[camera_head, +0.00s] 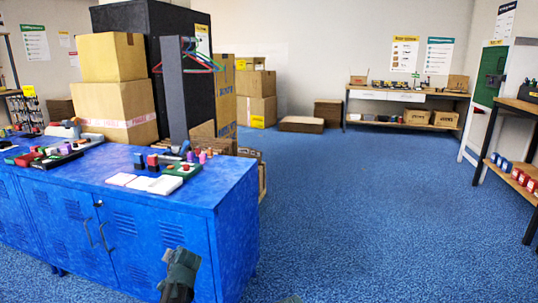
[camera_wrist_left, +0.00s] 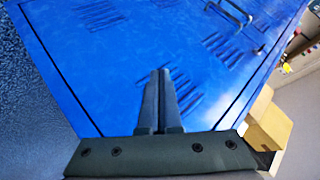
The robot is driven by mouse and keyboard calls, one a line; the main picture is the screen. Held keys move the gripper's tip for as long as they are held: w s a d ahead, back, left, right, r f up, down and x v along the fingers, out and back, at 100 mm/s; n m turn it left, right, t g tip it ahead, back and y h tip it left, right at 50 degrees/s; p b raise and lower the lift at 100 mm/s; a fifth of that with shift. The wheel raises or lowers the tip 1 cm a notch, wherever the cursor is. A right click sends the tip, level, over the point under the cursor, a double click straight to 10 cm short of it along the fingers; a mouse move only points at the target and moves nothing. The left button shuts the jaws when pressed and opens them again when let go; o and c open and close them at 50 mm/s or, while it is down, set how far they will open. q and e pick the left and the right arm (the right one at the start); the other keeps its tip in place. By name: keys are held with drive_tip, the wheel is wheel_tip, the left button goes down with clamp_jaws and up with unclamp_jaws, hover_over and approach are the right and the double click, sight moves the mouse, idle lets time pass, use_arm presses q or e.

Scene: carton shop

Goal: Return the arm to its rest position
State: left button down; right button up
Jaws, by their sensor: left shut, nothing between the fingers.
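My left gripper (camera_head: 182,262) is at the bottom of the head view, in front of the blue cabinet (camera_head: 165,232). In the left wrist view my left gripper (camera_wrist_left: 159,75) has its two dark fingers together with nothing between them, pointing towards the blue cabinet doors (camera_wrist_left: 110,55) with their vent slots. It looks apart from the doors, though the exact gap is hard to tell. My right gripper is not in the head view.
The blue cabinet's top holds trays of small coloured parts (camera_head: 180,168) and white cards (camera_head: 145,183). Cardboard boxes (camera_head: 113,105) stand behind. Open blue carpet (camera_head: 350,210) lies to the right, with a shelf (camera_head: 520,180) at the far right and a workbench (camera_head: 405,94) at the back.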

use_arm(q)
drive_tip(key=s+d+f+m+g+h+p, duration=0.1)
drive_tip(key=s+d+f+g+h, duration=0.15)
drive_tip(key=s+d, duration=0.7)
drive_tip(key=s+d+f+g+h+p, duration=0.15)
drive_tip(key=s+d+g, duration=0.25)
drive_tip(key=s+d, duration=0.6)
drive_tip(key=s+d+f+m+g+h, duration=0.1)
drive_tip(key=s+d+f+g, duration=0.15)
drive_tip(key=s+d, duration=0.7)
wheel_tip(320, 180, up, 38)
drive_tip(key=a+p, duration=0.1)
drive_tip(key=p, duration=3.7)
drive_tip(key=shift+s+a+h, duration=0.3)
drive_tip(key=shift+f, duration=0.1)
